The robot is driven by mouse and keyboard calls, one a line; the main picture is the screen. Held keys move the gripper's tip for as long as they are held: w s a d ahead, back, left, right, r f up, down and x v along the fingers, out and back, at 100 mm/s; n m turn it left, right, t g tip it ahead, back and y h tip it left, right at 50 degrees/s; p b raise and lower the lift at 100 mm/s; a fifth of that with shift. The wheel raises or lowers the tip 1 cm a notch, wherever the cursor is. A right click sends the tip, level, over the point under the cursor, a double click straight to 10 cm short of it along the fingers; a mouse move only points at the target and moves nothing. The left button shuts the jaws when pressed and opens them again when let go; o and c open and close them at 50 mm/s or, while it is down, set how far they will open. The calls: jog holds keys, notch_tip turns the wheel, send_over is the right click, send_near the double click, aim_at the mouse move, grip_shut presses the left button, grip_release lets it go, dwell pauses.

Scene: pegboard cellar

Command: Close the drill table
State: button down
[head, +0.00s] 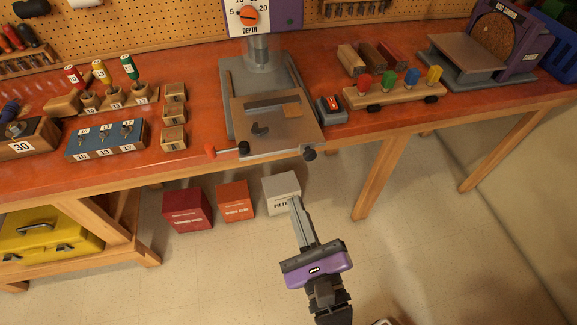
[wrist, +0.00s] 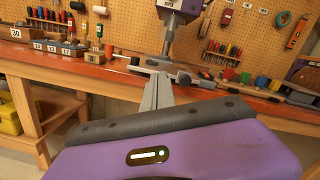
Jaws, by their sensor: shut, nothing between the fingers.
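The drill table (head: 270,128) is a grey metal plate on the drill press base on the orange bench. Its front edge juts slightly past the bench's front edge. A red-tipped handle (head: 213,152) sticks out at its left and a dark knob (head: 309,154) sits at its front right corner. In the wrist view the drill table (wrist: 178,69) shows edge-on beyond the fingertips. My gripper (head: 293,203) is shut and empty, in front of and below the bench edge, apart from the table. It also shows in the wrist view (wrist: 158,80).
The drill press base (head: 262,68) stands behind the table. A red-switch box (head: 330,108) and a peg block (head: 392,96) are to the right; a blue bit holder (head: 104,140) is to the left. Red, orange and grey boxes (head: 187,208) stand on the floor below. Open floor lies at right.

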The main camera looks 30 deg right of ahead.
notch_tip(320, 180, down, 2)
jog(key=m+g, duration=0.1)
jog(key=m, duration=0.2)
jog(key=m+p, duration=0.3)
jog(key=p, duration=0.2)
send_near(276, 120)
jog(key=shift+s+a+h, duration=0.15)
jog(key=shift+s+a, duration=0.25)
jog(key=shift+s, duration=0.35)
jog(key=shift+s+a+h, duration=0.15)
jog(key=shift+s+a, duration=0.25)
jog(key=shift+s, duration=0.4)
jog(key=x, duration=1.3)
jog(key=shift+w+d+f+b, duration=0.1)
jog(key=shift+w+f+b, duration=0.1)
jog(key=shift+b, duration=0.1)
jog(key=shift+w+r, duration=0.1)
jog(key=shift+r, duration=0.1)
jog(key=shift+d, duration=0.1)
jog(key=shift+f, duration=0.1)
